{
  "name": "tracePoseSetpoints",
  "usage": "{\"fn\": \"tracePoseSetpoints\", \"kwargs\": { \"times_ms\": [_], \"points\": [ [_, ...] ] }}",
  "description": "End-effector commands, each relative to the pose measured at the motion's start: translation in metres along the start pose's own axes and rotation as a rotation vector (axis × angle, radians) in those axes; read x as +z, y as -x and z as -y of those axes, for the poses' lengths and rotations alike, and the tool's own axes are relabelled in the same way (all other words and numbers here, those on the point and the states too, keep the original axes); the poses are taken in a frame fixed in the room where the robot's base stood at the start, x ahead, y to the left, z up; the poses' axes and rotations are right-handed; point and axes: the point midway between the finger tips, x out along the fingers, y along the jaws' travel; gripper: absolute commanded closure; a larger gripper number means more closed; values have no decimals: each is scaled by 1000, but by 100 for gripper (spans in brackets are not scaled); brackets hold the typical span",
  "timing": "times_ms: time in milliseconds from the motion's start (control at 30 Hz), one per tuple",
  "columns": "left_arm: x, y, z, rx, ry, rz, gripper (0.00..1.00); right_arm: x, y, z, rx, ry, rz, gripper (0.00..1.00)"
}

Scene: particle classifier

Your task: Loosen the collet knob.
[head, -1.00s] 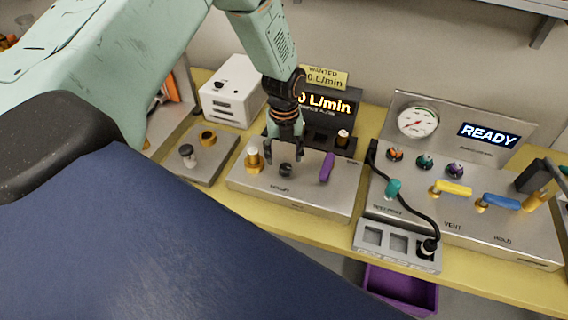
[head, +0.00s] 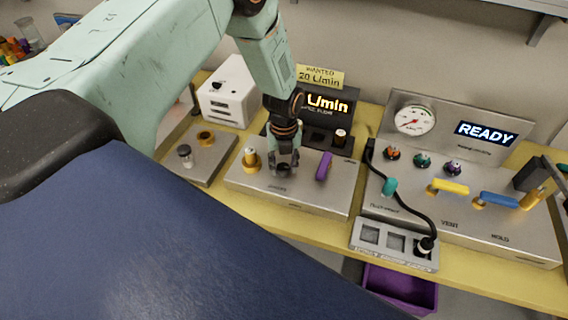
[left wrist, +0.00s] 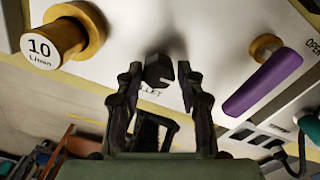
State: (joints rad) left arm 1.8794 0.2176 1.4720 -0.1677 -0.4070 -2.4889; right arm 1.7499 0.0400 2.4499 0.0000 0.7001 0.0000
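The collet knob is a small black knob (head: 284,172) on the middle metal panel, above a lettered label. It shows more clearly in the left wrist view (left wrist: 159,70), upright between the fingers. My left gripper (head: 284,162) is down at the knob, with one finger on each side of it. In the left wrist view my left gripper (left wrist: 160,75) shows a clear gap between the right finger and the knob. The left finger is very close to the knob; I cannot tell if it touches. The right gripper is not in view.
A brass post with a white "10 L/min" cap (left wrist: 55,43) stands left of the knob. A purple lever (left wrist: 262,82) on a brass base stands close on the right. A black display (head: 325,108) is behind. The right panel (head: 500,215) has yellow and blue levers.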

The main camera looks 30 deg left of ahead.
Motion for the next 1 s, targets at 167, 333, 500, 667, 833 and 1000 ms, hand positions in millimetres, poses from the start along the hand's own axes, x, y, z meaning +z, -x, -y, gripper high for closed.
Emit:
{"fn": "tracePoseSetpoints", "kwargs": {
  "times_ms": [167, 333, 500, 667, 833, 1000],
  "points": [
    [0, 0, 1, -2, 1, 2, 84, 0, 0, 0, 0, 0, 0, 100],
    [1, 0, 0, -1, 1, 1, 96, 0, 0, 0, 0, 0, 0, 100],
    [1, 0, 1, -2, 14, 2, 96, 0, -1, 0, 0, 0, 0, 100],
    [1, 0, 1, -3, 65, 3, 96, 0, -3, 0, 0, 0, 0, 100],
    [2, 0, 1, -4, 176, 4, 96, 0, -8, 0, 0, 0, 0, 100],
    [2, 0, 1, -4, 328, 4, 96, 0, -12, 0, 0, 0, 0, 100]
  ]
}}
